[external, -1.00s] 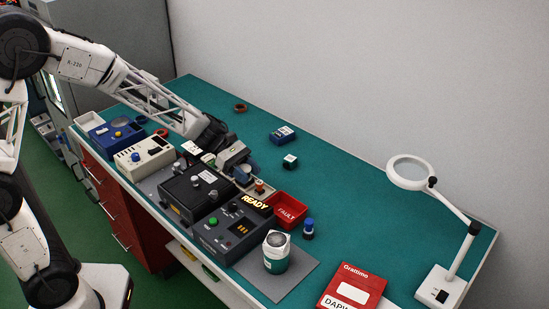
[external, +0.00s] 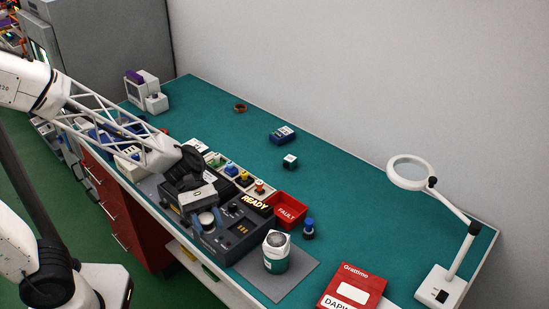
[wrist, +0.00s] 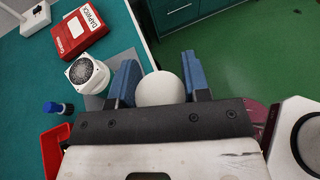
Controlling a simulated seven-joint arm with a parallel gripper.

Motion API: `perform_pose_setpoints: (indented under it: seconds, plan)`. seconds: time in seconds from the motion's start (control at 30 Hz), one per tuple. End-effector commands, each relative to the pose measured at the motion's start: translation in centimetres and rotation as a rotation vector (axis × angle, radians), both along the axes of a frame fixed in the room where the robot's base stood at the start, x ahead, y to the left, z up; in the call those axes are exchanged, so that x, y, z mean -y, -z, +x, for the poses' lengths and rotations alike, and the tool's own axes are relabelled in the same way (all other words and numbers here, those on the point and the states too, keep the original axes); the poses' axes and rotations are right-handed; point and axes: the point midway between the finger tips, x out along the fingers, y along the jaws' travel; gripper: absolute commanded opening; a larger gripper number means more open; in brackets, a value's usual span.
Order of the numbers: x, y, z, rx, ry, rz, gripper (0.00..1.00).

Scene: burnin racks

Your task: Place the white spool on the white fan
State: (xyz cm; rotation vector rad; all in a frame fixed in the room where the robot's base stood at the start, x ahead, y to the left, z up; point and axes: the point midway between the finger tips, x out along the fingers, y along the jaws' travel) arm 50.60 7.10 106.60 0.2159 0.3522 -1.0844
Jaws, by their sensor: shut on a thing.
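My gripper (external: 207,222) is shut on the white spool (wrist: 160,90), which shows as a round white end between the two blue fingers in the wrist view. In the external view the held spool (external: 207,219) is small and partly hidden by the fingers, above the dark box with the READY sign. The spool and fan are apart.
The dark READY box (external: 236,235) lies beside the mat. A red box (external: 352,288) and a magnifier lamp (external: 440,285) are at right. The back right of the table is clear.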

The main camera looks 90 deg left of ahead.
Motion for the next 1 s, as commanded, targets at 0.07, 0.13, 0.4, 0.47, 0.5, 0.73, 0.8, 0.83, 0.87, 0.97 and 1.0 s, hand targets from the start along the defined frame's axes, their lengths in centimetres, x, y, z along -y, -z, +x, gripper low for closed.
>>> perform_pose_setpoints:
  seconds: [0.07,0.13,0.4,0.47,0.5,0.73,0.8,0.83,0.87,0.97,1.0]
  plan:
    - [0.1,0.0,0.0,0.0,0.001,0.0,0.2]
    - [0.1,0.0,0.0,0.0,0.001,0.0,0.2]
    - [0.0,0.0,0.2,0.0,0.001,0.0,0.2]
    - [0.0,0.1,0.4,0.0,0.001,0.0,0.2]
    - [-0.1,0.1,0.7,0.0,0.001,0.0,0.2]
    - [-0.4,0.3,3.2,0.0,0.002,-0.001,0.2]
    - [-0.6,0.4,4.2,0.0,0.002,-0.001,0.2]
    - [-0.6,0.5,4.7,-0.001,0.001,-0.002,0.2]
    - [-0.7,0.5,5.1,-0.001,0.001,-0.002,0.2]
    - [-0.9,0.6,6.6,-0.001,0.002,0.0,0.2]
    - [-0.9,0.7,7.1,-0.002,0.001,-0.001,0.2]
